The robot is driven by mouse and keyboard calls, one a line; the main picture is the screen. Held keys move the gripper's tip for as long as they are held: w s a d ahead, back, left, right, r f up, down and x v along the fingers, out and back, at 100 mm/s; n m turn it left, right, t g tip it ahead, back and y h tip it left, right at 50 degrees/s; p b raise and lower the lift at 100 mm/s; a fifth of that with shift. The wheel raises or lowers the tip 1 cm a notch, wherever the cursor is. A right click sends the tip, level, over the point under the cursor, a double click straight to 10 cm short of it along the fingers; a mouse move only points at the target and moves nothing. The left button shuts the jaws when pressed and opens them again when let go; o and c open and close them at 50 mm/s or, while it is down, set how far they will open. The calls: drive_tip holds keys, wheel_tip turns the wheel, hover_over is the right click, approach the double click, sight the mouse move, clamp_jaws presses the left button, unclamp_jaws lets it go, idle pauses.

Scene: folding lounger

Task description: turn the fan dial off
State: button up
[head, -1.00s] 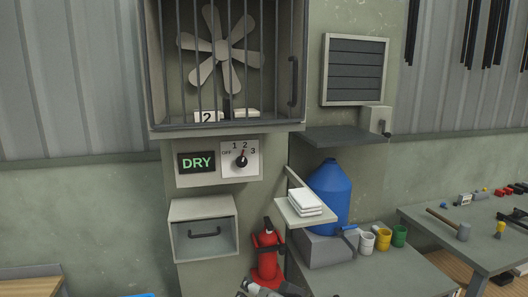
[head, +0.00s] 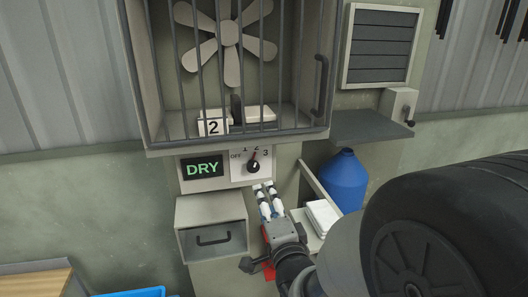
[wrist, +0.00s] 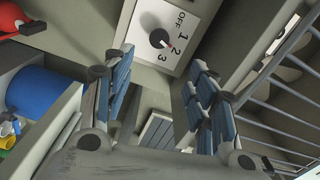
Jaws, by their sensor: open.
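The fan dial (head: 253,167) is a black knob with a red pointer on a white plate marked OFF, 1, 2 and 3. It sits under the fan cage, right of the green DRY display (head: 202,168). The pointer is at 2. The dial also shows at the top of the wrist view (wrist: 158,38). My gripper (head: 265,186) is open and empty, just below the dial plate and apart from the knob. In the wrist view its two blue-padded fingers (wrist: 158,70) stand wide apart, with the dial beyond them.
The barred fan cage (head: 232,140) overhangs the dial. A grey drawer box (head: 212,212) is below left. A shelf with white folded cloths (head: 322,216) and a blue container (head: 345,182) are at right. A large dark tyre-like shape (head: 450,235) fills the lower right.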

sight(254, 168)
drive_tip(key=p+x, duration=0.3)
drive_tip(key=x, duration=1.2)
drive_tip(key=shift+w+f+p, duration=0.1)
drive_tip(key=shift+w+p, duration=0.2)
drive_tip(key=shift+p, duration=0.1)
drive_tip(key=shift+c, duration=0.2)
drive_tip(key=c, duration=1)
